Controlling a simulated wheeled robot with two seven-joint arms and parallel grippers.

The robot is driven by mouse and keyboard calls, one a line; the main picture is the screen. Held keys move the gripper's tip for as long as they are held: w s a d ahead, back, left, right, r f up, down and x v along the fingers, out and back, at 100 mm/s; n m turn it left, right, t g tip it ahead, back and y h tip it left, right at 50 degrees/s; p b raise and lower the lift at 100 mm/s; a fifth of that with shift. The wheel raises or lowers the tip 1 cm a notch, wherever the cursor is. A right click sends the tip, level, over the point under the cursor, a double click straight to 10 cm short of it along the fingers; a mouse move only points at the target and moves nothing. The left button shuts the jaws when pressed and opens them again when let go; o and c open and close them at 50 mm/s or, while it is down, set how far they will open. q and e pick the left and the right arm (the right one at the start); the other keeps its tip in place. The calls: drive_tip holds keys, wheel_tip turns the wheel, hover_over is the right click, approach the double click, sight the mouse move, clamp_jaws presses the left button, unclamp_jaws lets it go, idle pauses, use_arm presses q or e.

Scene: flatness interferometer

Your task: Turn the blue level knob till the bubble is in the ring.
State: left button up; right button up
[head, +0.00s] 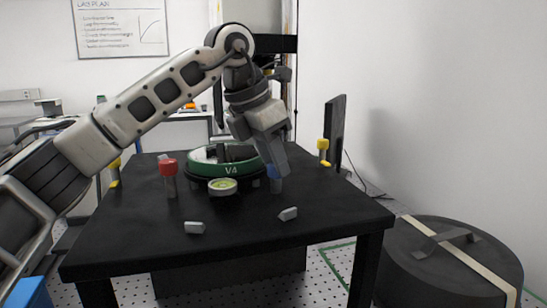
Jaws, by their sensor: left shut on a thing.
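The blue level knob (275,185) stands on the black table at the right front of the green ring-shaped instrument (225,168) marked V4. My left gripper (275,172) reaches down from above and is shut on the blue knob, hiding its upper part. The round bubble level (222,186) sits at the front of the instrument, with a yellow-green face. The bubble is too small to place against its ring. A red knob (169,170) stands at the left front of the instrument. My right gripper is not in view.
The black table (240,225) carries two small grey blocks (194,228) (289,214) near its front. Yellow-topped posts (323,148) stand at both sides. A thin dark panel (336,130) rises at the right edge. A dark round case (445,265) is on the floor at right.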

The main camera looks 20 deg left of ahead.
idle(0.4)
use_arm(q)
drive_tip(key=o, duration=1)
drive_tip(key=shift+c, duration=0.2)
drive_tip(key=shift+r, duration=0.1)
drive_tip(key=v, duration=1.6)
drive_tip(key=shift+a, duration=0.1)
